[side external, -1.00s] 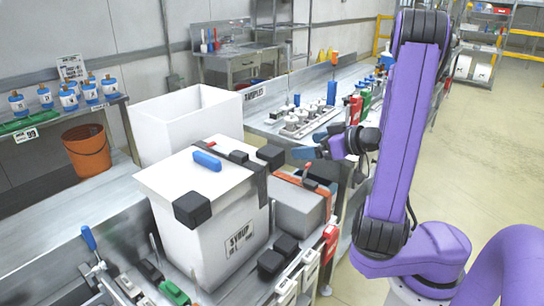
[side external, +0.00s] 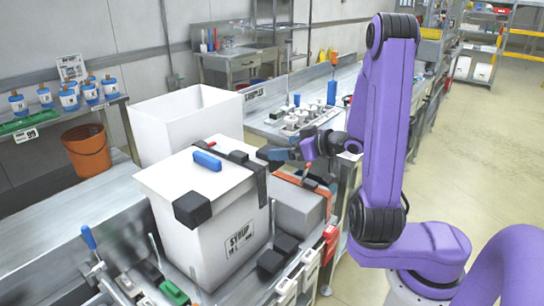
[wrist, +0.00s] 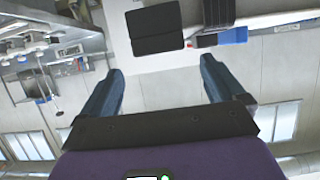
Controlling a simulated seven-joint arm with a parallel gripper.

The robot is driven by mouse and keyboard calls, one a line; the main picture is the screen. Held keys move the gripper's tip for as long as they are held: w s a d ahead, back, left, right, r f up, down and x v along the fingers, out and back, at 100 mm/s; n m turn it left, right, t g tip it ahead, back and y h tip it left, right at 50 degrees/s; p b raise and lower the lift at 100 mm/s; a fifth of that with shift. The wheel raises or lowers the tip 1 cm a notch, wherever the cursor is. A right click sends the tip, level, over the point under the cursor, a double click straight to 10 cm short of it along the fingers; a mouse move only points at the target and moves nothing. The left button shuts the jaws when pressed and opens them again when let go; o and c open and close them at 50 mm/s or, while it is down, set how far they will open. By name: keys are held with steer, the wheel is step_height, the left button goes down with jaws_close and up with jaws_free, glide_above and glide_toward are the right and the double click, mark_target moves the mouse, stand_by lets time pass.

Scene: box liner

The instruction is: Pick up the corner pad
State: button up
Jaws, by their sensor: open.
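A white box (side external: 222,240) labelled SYRUP stands on the bench with a flat white lid. One black corner pad (side external: 192,209) sits on its front lid corner. My gripper (side external: 273,154) is at the right-hand lid corner, where its blue fingers largely hide another black corner pad in the side view. In the wrist view my gripper (wrist: 163,80) is open and empty. A black corner pad (wrist: 156,28) on a white surface lies just beyond the fingertips, roughly centred between them, with a visible gap.
A blue block (side external: 207,161) and a dark strap lie on the lid. Two more black pads (side external: 271,263) rest on the bench before the box. A grey box (side external: 300,207) with an orange strap stands to the right. An open white box (side external: 187,120) stands behind.

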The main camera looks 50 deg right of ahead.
mark_target(261, 154)
steer(key=shift+x, duration=2.6)
steer(key=c, duration=1)
